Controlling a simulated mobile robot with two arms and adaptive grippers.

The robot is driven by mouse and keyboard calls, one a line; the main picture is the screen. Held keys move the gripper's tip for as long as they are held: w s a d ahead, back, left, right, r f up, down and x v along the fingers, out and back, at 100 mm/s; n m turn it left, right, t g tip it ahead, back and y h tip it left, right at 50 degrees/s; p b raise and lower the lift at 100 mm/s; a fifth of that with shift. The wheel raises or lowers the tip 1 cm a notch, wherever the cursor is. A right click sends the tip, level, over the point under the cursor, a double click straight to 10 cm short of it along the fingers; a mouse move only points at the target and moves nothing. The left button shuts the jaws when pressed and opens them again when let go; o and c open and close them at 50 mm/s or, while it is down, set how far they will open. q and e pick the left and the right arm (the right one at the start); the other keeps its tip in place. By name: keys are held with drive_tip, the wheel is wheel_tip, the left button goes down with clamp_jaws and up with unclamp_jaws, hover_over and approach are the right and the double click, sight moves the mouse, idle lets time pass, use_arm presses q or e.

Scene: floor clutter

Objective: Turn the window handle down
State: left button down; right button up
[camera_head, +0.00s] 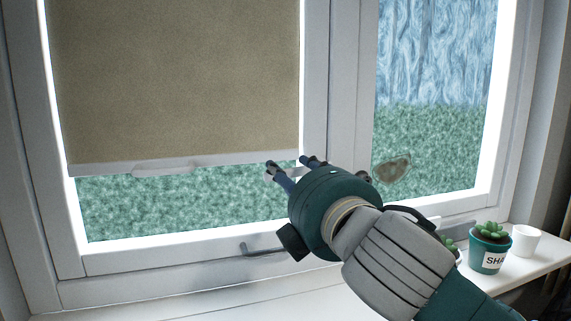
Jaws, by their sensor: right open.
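My right gripper (291,164) reaches up from the lower right and is open, with its fingertips in front of the window's middle upright. A small pale grey piece (297,172) shows between the fingers; it looks like part of the window handle, but my gripper hides most of it. I cannot tell whether the fingers touch it or which way the handle points. The white window frame (315,70) stands upright behind the gripper. My left gripper is not in view.
A beige blind (180,80) covers the upper left pane. A metal catch (262,250) sits on the lower frame. A green potted plant (489,250) and white cup (525,242) stand on the sill at right. The left part of the sill is clear.

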sight(288, 173)
drive_tip(key=x, duration=0.3)
drive_tip(key=shift+w+a+p, duration=0.1)
drive_tip(key=shift+w+p, duration=0.2)
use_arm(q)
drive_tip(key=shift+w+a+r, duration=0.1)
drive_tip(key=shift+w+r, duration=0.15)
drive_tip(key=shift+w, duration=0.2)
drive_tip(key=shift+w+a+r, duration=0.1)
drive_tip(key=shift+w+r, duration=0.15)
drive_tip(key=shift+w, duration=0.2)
use_arm(e)
drive_tip(key=shift+f, duration=0.1)
clamp_jaws()
